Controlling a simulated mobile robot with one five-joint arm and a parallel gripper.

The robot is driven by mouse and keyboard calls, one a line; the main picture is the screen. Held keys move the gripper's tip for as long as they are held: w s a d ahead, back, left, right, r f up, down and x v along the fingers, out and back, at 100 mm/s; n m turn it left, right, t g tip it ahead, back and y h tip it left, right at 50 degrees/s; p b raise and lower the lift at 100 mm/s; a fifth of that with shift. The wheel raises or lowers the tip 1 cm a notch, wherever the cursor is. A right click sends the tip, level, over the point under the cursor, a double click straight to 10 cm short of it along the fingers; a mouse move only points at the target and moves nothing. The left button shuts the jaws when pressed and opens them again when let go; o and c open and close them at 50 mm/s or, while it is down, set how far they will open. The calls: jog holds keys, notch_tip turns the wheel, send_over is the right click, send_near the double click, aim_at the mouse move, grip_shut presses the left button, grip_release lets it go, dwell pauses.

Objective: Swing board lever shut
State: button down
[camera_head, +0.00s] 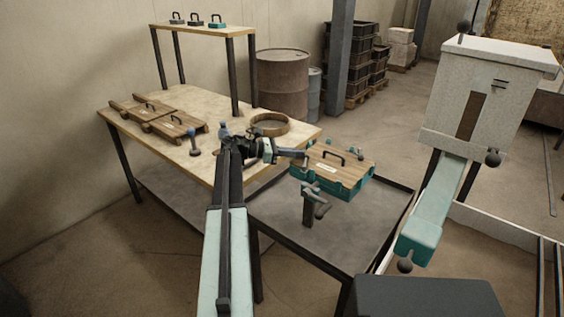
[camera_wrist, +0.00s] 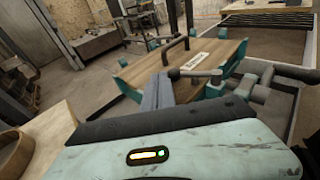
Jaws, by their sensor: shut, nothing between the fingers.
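The wooden board (camera_head: 345,172) with a black handle and a white label sits in a teal frame above the grey tray table; it also shows in the wrist view (camera_wrist: 140,72). A grey lever (camera_wrist: 195,73) with a rounded end lies along the board's near edge in the wrist view. My gripper (camera_head: 298,153) is shut and empty at the board's left end. In the wrist view its dark fingers (camera_wrist: 157,93) point at the lever's left end and look close to it; I cannot tell whether they touch. The lever is hard to pick out in the head view.
A grey clamp with a handle (camera_head: 315,192) stands before the board. The wooden table (camera_head: 225,165) at left holds two boards (camera_head: 160,115), a ring (camera_head: 270,124) and a blue-topped peg (camera_head: 193,141). A white hopper with a teal chute (camera_head: 435,205) stands at right.

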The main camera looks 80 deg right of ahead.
jog(key=shift+r+x, duration=0.15)
jog(key=shift+x, duration=0.7)
jog(key=shift+r+x, duration=0.2)
jog(key=shift+x, duration=0.6)
jog(key=shift+s, duration=0.1)
jog(key=p+v, duration=0.1)
jog(key=v, duration=0.7)
jog(key=shift+a, duration=0.15)
jog(key=w+a+r+n+t+h+p, duration=0.1)
jog(key=w+a+n+h, duration=0.1)
jog(key=w+a, duration=0.8)
jog(key=shift+w+n+h+p, duration=0.4)
jog(key=shift+w+h, duration=0.4)
jog(key=shift+w, duration=0.3)
